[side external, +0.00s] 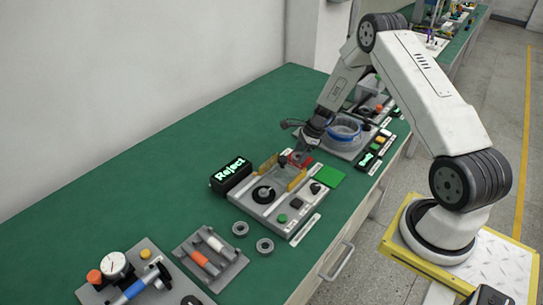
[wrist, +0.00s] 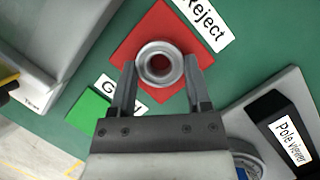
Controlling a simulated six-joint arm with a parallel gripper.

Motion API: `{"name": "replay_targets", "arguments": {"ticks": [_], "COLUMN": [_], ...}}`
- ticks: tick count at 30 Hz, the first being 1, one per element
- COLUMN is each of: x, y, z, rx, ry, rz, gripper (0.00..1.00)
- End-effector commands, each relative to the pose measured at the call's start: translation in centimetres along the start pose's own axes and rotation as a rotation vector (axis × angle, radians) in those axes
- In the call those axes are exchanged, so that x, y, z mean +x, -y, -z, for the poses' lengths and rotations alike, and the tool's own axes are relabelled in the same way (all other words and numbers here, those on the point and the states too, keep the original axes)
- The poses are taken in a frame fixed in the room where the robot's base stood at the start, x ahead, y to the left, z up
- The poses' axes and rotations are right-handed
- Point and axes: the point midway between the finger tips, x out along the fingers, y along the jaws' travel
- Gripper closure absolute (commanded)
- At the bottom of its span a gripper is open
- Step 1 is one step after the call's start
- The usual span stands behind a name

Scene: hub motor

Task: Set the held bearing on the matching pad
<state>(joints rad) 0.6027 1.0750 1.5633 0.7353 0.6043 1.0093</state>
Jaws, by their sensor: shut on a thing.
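My gripper (wrist: 161,95) is shut on a metal ring bearing (wrist: 160,47), seen in the wrist view between the two fingertips. The bearing appears over the red pad (wrist: 137,34), which lies beside a label reading "Reject" (wrist: 203,22). I cannot tell whether the bearing touches the pad. In the side view, my gripper (side external: 304,148) is low over the red pad (side external: 299,159), and the green pad (side external: 329,176) lies just in front. The held bearing is not clear in the side view. A display (side external: 231,173) reads "Reject".
A grey test fixture (side external: 281,208) with yellow blocks stands beside the pads. Two loose bearings (side external: 240,229) lie on the green bench. A tray with rollers (side external: 211,257) is nearer the camera. A station with a blue-wound ring (side external: 345,129) stands behind my gripper.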

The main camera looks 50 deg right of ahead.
Motion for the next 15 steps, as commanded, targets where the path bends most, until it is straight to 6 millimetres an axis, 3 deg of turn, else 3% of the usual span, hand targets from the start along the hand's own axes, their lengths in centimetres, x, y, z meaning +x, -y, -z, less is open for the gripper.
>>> {"name": "replay_targets", "arguments": {"ticks": [11,12,15], "x": [0.28,0.27,0.26], "y": [0.03,0.03,0.03], "z": [0.12,0.12,0.11], "rx": [-0.001,-0.001,-0.001], "ry": [0.0,0.0,0.0], "rz": [0.001,0.001,0.001], "gripper": [1.0,0.28,0.03]}}
